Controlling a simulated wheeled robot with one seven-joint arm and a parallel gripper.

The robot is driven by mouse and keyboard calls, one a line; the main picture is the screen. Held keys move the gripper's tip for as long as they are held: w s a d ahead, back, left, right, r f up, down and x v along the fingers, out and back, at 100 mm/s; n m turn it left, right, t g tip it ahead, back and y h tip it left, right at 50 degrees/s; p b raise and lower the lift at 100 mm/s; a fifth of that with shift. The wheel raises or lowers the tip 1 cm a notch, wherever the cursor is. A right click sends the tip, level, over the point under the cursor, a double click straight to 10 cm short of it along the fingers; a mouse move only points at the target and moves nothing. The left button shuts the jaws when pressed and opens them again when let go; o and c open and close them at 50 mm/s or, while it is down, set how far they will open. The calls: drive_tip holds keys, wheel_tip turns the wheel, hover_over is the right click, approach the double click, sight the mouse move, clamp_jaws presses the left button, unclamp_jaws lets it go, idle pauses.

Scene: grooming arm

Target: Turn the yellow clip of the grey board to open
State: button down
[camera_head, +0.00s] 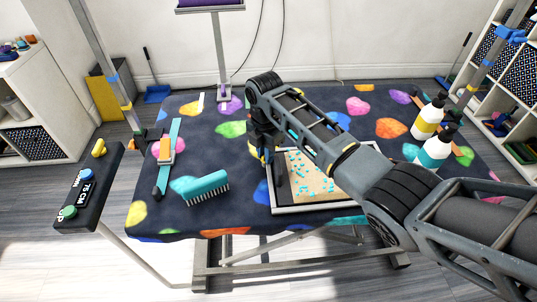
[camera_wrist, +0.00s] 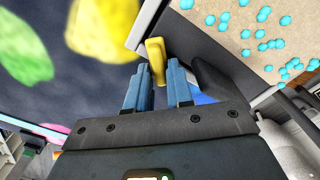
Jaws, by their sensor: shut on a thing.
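The grey board (camera_head: 312,207) lies on the table, a pale rim around a tan panel dotted with small turquoise beads. In the wrist view its grey edge (camera_wrist: 190,42) runs diagonally beside the beaded panel. The yellow clip (camera_wrist: 155,50) sits at that edge, a short rounded bar. My gripper (camera_wrist: 158,76) has its two blue fingers on either side of the clip's near end, shut on it. In the head view my arm covers the board's upper left corner, and the clip is not clearly visible there.
A turquoise brush (camera_head: 202,186) lies left of the board on the spotted table cover (camera_head: 230,213). A strap (camera_head: 174,145) lies further left. Two bottles (camera_head: 429,118) (camera_head: 435,149) stand at the right. A control panel (camera_head: 88,188) stands off the table's left side.

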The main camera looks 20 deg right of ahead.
drive_tip(key=shift+n, duration=1.3)
drive_tip(key=shift+r, duration=0.1)
drive_tip(key=shift+n, duration=1.4)
drive_tip(key=shift+n, duration=1.4)
drive_tip(key=shift+n, duration=0.4)
drive_tip(key=c, duration=1.1)
unclamp_jaws()
